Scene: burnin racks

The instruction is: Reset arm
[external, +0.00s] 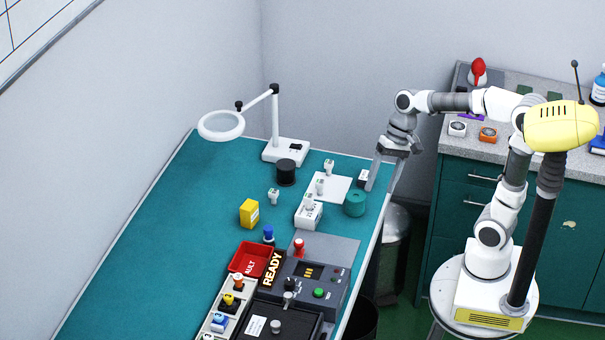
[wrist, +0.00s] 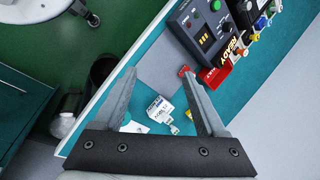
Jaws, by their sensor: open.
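My gripper (external: 384,175) hangs at the right edge of the teal bench, with its fingers pointing down. In the wrist view my gripper (wrist: 165,97) shows two grey fingers spread wide, with nothing held between them. Past the fingers lie the bench top, a white box (wrist: 160,110) and a small white part beside it. My arm reaches from the base at the right over to the bench edge. In the external view a small white-and-dark block (external: 363,177) is close to the fingertips; I cannot tell whether they touch it.
The bench (external: 150,230) holds a ring lamp (external: 221,125), black spool (external: 286,173), teal cylinder (external: 355,204), white box (external: 308,214), yellow box (external: 249,213), red FAULT tray (external: 262,251) and control panel (external: 322,283). Its left side is clear. A counter (external: 480,145) and bin (external: 395,230) stand at right.

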